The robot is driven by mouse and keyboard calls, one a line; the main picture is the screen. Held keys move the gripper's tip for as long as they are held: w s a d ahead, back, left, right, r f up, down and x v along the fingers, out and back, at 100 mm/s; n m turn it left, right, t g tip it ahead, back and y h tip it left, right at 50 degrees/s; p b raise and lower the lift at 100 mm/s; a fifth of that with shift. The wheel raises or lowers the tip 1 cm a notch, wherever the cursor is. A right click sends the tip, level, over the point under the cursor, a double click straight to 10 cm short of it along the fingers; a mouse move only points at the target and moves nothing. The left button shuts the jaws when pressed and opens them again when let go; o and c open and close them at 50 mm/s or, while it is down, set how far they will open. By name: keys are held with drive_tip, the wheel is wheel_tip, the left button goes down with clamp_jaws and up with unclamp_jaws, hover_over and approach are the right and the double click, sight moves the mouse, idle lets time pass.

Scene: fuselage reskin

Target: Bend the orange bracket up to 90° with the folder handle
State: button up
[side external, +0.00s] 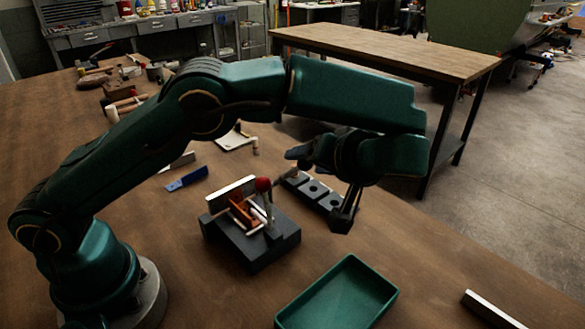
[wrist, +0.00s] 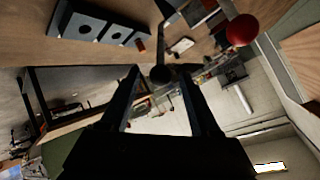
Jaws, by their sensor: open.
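The folder is a dark block (side external: 250,245) on the bench. The orange bracket (side external: 241,214) sits on its top among pale bars and a light plate. I cannot tell its exact bend angle. The folder handle (side external: 268,204) rises from the block, tipped with a red ball (side external: 263,184). The red ball also shows at the upper right of the wrist view (wrist: 242,30). My gripper (side external: 343,220) points down to the right of the folder, apart from the handle. In the wrist view my gripper (wrist: 160,72) has its two fingers spread, holding nothing. The bracket cannot be made out in that view.
A dark block with round holes (side external: 313,189) lies between the folder and my gripper; it also shows in the wrist view (wrist: 98,27). A green tray (side external: 338,294) is in front. A blue piece (side external: 187,179) lies left, a metal bar (side external: 494,307) right.

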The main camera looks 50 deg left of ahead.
drive_tip(key=shift+s+d+r, duration=0.15)
drive_tip(key=shift+d+r, duration=0.1)
drive_tip(key=shift+d, duration=0.15)
drive_tip(key=n+g+h, duration=0.1)
drive_tip(key=n+h, duration=0.2)
drive_tip(key=a+n+g+h, duration=0.1)
drive_tip(key=n+g+h, duration=0.1)
drive_tip(key=n+h, duration=0.1)
drive_tip(key=shift+w+a+n, duration=0.15)
drive_tip(key=shift+w+n, duration=0.05)
drive_tip(key=shift+n, duration=0.1)
drive_tip(key=shift+x, duration=2.4)
clamp_jaws()
